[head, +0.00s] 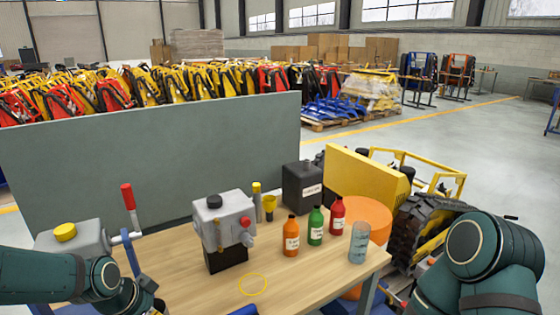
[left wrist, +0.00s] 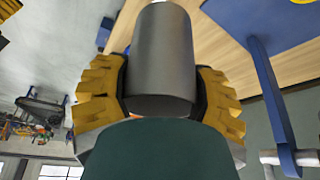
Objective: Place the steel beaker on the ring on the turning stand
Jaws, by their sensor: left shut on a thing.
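The steel beaker (left wrist: 160,55) is a smooth grey cylinder in the left wrist view. My left gripper (left wrist: 160,92) is shut on it, with a yellow-padded finger on each side. The beaker is not seen in the head view, where my left arm comes in at the lower left. A thin yellow ring (head: 252,284) lies on the wooden table in the head view. A blue plate with a yellow curved mark (left wrist: 262,18) shows at the upper right of the left wrist view. I cannot tell whether it is the turning stand. My right gripper is out of view.
A red-handled lever (head: 128,197) stands left. A grey panel (head: 150,155) closes the back.

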